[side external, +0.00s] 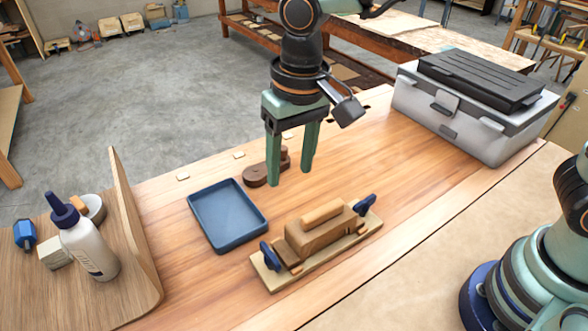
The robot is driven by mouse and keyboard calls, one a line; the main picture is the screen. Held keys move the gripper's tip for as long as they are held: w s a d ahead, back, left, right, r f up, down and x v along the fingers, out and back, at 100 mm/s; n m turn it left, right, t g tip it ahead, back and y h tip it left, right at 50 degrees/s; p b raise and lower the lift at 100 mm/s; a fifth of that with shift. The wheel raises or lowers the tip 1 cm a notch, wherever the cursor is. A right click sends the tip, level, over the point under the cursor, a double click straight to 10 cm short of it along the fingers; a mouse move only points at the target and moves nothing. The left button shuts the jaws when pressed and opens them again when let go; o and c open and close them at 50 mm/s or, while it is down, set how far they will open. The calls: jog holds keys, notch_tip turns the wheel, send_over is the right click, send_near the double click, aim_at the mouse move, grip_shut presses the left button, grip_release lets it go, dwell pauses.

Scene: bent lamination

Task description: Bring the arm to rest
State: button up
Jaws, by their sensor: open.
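My gripper (289,172) hangs above the workbench, pointing down. Its two green fingers are apart, with nothing between them. It is behind and above a wooden form (317,231), which sits on a light base board (283,281). Blue clamp knobs (269,254) stand at both ends of the board. A lighter wooden piece (321,212) lies on top of the form. How the layers lie inside the form is too small to tell.
A blue tray (228,216) lies empty left of the form. Dark round wooden pieces (256,174) lie behind it. A grey toolbox (466,110) stands at right. The bench between form and toolbox is clear.

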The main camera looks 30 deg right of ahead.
jog(key=s+d+r+t, duration=0.2)
jog(key=d, duration=1)
jog(key=s+d+r+t, duration=0.2)
jog(key=d+r, duration=0.1)
jog(key=d, duration=0.8)
jog(key=shift+s+d+r+t+h, duration=0.25)
jog(key=shift+s+d+t+h, duration=0.05)
jog(key=shift+s+d+t, duration=0.1)
jog(key=shift+w+a, duration=0.1)
jog(key=shift+a, duration=0.05)
